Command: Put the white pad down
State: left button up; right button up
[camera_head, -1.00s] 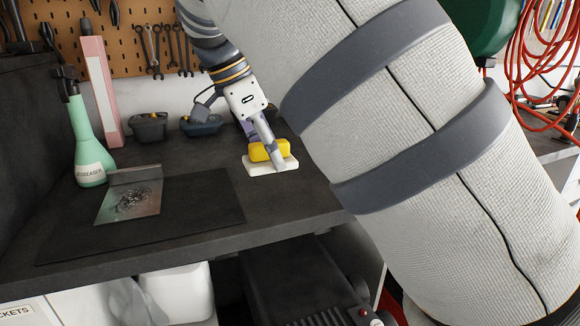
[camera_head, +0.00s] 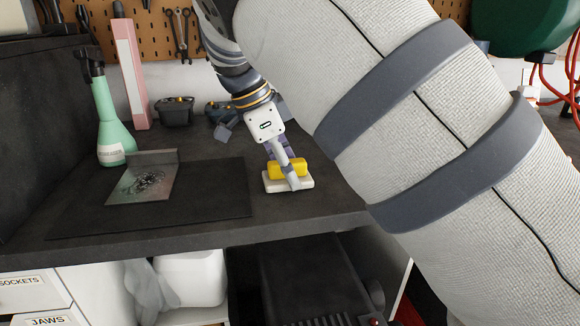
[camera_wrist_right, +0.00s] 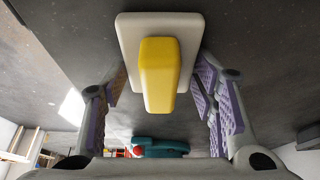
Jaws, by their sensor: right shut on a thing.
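The white pad (camera_head: 274,186) has a yellow block-like handle (camera_head: 290,169) on top. It lies flat at the right of the bench top, beside the dark mat; I cannot tell if it touches the bench or hangs just above it. My right gripper (camera_head: 285,172) reaches down from above and is shut on the pad by its handle. In the right wrist view the pad (camera_wrist_right: 127,40) and handle (camera_wrist_right: 159,75) sit between the fingers (camera_wrist_right: 160,88). My left gripper is not in view.
A dark mat (camera_head: 215,195) carries a metal plate with a dark smudge (camera_head: 145,182). A green spray bottle (camera_head: 112,130), a pink-and-white box (camera_head: 131,75) and a dark tool battery (camera_head: 175,112) stand behind. The bench's front edge (camera_head: 200,238) is close to the pad.

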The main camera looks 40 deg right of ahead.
jog(key=o, duration=1)
jog(key=shift+s+d, duration=0.1)
jog(key=shift+o, duration=0.6)
jog(key=shift+s, duration=0.1)
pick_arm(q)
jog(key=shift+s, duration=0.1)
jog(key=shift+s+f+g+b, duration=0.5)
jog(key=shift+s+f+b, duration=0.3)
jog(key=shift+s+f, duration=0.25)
pick_arm(e)
jog(key=v, duration=1.2)
jog(key=shift+r, duration=0.15)
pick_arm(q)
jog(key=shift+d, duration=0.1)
